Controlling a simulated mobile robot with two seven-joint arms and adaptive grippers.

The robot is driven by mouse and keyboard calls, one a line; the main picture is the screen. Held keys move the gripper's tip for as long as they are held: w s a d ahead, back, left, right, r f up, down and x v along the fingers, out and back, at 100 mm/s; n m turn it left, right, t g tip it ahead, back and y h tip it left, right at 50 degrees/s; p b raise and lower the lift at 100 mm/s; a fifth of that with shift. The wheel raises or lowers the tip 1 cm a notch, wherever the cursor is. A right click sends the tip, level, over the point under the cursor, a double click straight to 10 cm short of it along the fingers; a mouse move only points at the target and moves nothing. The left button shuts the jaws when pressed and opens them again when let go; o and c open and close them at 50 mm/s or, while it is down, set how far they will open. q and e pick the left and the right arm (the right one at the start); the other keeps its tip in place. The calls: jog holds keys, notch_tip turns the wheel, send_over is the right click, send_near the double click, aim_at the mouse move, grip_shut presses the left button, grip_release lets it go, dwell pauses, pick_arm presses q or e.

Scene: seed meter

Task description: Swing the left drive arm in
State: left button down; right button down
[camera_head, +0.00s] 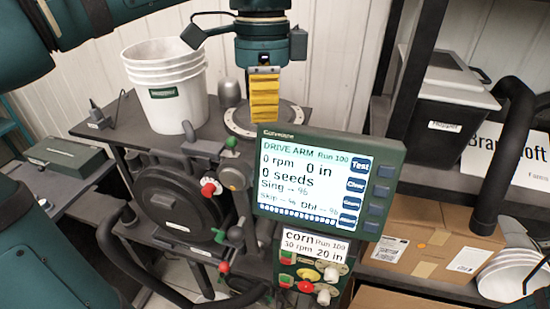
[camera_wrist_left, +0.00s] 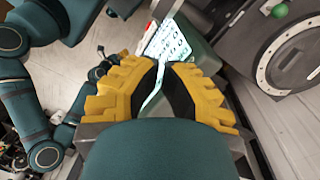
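The seed meter (camera_head: 168,201) is a dark round housing on a stand in the head view. Several small levers and knobs sit at its right, including a red knob (camera_head: 208,189) and a green knob (camera_head: 220,237). I cannot tell which part is the left drive arm. My left gripper (camera_head: 265,112) points down behind the monitor, apart from these knobs. In the left wrist view its yellow fingers (camera_wrist_left: 166,66) have a narrow gap between them and hold nothing. My right gripper is not seen.
A monitor (camera_head: 325,180) reading "DRIVE ARM" stands right of the meter, with a button box (camera_head: 308,277) below. White buckets (camera_head: 168,85) and a round plate (camera_head: 240,118) stand behind. A shelf with cardboard boxes (camera_head: 425,235) is at right; a green case (camera_head: 50,158) is at left.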

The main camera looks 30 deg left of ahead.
pick_arm(q)
jog(key=shift+a, duration=0.1)
jog(key=shift+f, duration=0.1)
notch_tip(320, 180, down, 10)
jog(key=s+b, duration=0.1)
jog(key=shift+d+b, duration=0.25)
jog(key=shift+b, duration=0.15)
jog(key=shift+w, duration=0.1)
dwell(0.5)
